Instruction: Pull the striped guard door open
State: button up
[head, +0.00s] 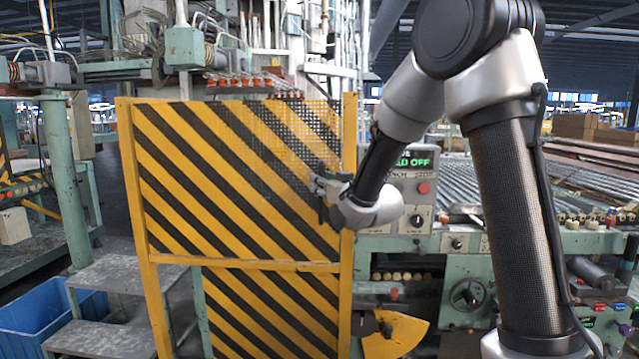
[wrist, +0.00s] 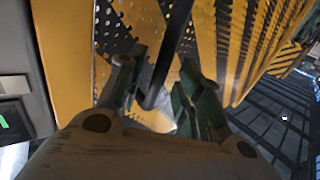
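The guard door (head: 235,180) has yellow and black diagonal stripes, a mesh upper right part and a yellow frame. It stands upright in the middle of the head view. My gripper (head: 324,190) is at the door's right side, near the right frame post (head: 347,130). In the wrist view a dark bar handle (wrist: 172,50) runs between the two fingers of my gripper (wrist: 160,88). The fingers stand apart, with a visible gap beside the bar, so I see no firm grip on it. The striped panel (wrist: 262,45) fills the upper right there. My wrist hides part of the door edge in the head view.
A control panel (head: 410,190) with a green-lit display and red button stands just right of the door. A roller conveyor (head: 520,180) lies further right. Grey steps (head: 125,275) and a blue bin (head: 40,320) are at the lower left.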

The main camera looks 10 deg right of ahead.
jog(key=shift+x, duration=0.85)
jog(key=shift+d, duration=0.1)
grip_shut()
